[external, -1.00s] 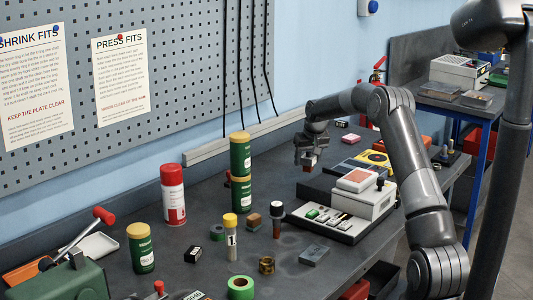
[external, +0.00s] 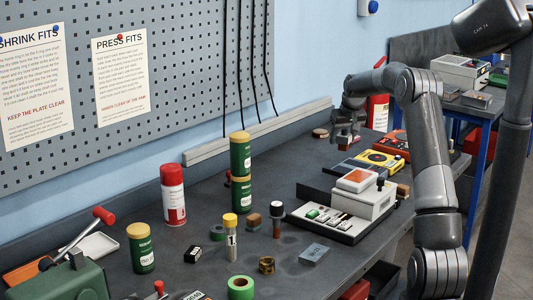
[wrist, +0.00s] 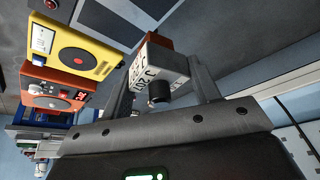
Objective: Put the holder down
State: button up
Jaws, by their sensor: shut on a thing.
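My gripper (external: 345,138) is over the far part of the bench, near the wall rail. In the wrist view its two fingers (wrist: 163,85) are closed on the sides of the holder (wrist: 165,66), a small block with a white lettered face, an orange-brown side and a black round knob toward the camera. In the external view the holder is small and mostly hidden by the fingers. I cannot tell whether it touches the bench top.
A yellow device (external: 379,161) and an orange-red device (external: 393,143) lie to the right of my gripper. A brown disc (external: 320,133) lies at its left. The white press unit (external: 364,200) stands nearer the camera. Bare bench (external: 285,165) shows left of it.

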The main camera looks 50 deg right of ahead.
notch_tip(320, 180, up, 11)
jog(key=shift+w+a+r, duration=0.15)
jog(key=w+a+n+y, duration=0.1)
jog(key=w+a+n, duration=0.1)
jog(key=w+a, duration=0.8)
jog(key=w+a+n+t+y, duration=0.1)
jog(key=w+a+n, duration=0.3)
jog(key=a, duration=1.2)
jog(key=w+a+n+y, duration=0.1)
jog(key=w+a, duration=0.7)
jog(key=a, duration=0.6)
jog(key=a+n+y, duration=0.1)
jog(key=a+n, duration=0.3)
jog(key=a, duration=2.3)
jog(key=shift+w+f, duration=0.1)
jog(key=shift+f, duration=10.9)
